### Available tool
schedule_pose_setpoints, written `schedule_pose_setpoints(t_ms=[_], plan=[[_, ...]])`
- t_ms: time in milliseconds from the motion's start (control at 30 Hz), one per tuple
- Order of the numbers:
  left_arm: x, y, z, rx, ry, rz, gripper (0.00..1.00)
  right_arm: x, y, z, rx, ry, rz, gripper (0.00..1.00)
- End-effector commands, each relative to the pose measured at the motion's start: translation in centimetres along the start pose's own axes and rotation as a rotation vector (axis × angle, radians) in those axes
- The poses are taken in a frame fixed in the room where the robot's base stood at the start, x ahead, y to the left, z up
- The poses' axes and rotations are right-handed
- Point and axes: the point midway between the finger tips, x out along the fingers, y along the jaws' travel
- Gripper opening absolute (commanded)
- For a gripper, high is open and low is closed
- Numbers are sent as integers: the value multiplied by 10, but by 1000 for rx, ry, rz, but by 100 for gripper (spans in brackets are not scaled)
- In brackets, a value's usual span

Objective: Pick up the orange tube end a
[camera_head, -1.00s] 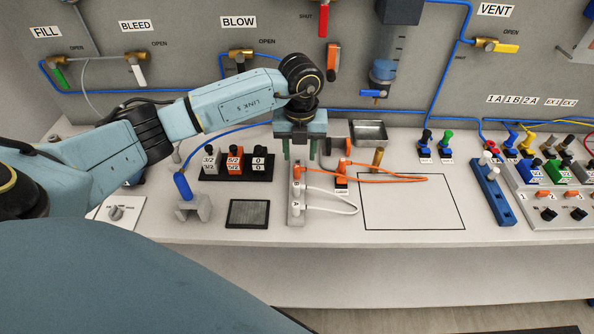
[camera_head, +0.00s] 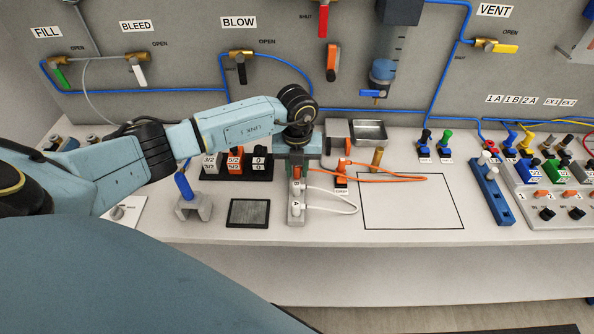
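The orange tube (camera_head: 385,178) lies in a loop on the bench. One of its ends runs to an orange fitting (camera_head: 297,172) on the upright grey-white block (camera_head: 296,212), and the other side meets an orange clip stand (camera_head: 341,174). My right gripper is not in view.
A white tube (camera_head: 357,207) loops from the same block. A black valve rack (camera_head: 236,174) and a dark square pad (camera_head: 248,213) are to the left. The black-outlined area (camera_head: 415,215) is mostly clear.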

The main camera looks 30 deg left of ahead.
Motion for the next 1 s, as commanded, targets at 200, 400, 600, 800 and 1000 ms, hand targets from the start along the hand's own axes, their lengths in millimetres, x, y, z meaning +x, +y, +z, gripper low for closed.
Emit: schedule_pose_setpoints(t_ms=[200, 400, 600, 800, 1000], plan=[[0, 0, 0, 0, 0, 0, 0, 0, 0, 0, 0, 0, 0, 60], [0, 0, 0, 0, 0, 0, 0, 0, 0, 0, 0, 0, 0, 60], [-13, -1, 1, 1, -3, -3, 0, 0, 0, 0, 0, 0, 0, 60], [-53, 0, 1, 2, -6, -3, 0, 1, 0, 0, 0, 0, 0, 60], [-87, 0, 1, 1, -3, -2, 0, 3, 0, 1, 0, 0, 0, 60]])
